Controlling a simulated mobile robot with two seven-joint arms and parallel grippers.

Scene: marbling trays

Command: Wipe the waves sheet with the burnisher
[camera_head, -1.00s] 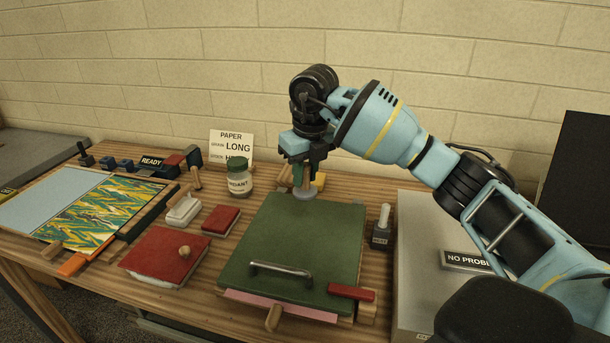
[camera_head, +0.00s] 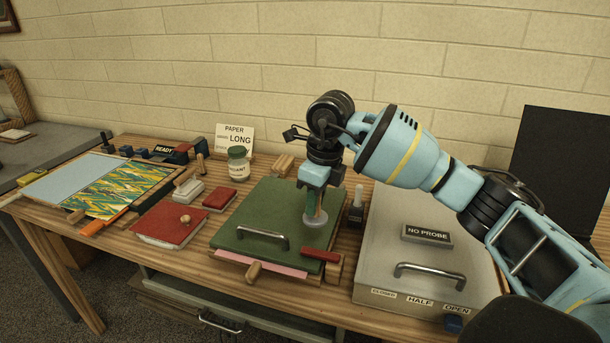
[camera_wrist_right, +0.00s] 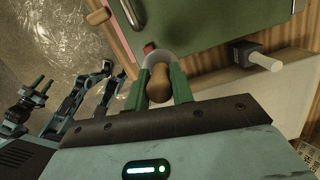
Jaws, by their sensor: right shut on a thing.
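My right gripper (camera_head: 317,203) is shut on the burnisher, upright over the right part of the green board (camera_head: 240,225). The burnisher's pale round foot (camera_head: 316,221) shows below the fingers, at or just above the board; I cannot tell if it touches. In the right wrist view its brown wooden handle (camera_wrist_right: 159,84) is between the green fingers. A yellow, green and white patterned sheet (camera_head: 117,190) lies at the left; I cannot tell if it is the waves sheet. A pink edge (camera_head: 275,267) shows under the board. My left gripper (camera_wrist_right: 40,88) shows small in the wrist view, its fingers apart.
A red bar (camera_head: 320,254) lies on the board's front right corner, near a metal handle (camera_head: 262,235). A grey lidded box (camera_head: 400,255) stands right. Red pads (camera_head: 170,222) and a jar (camera_head: 238,165) are left.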

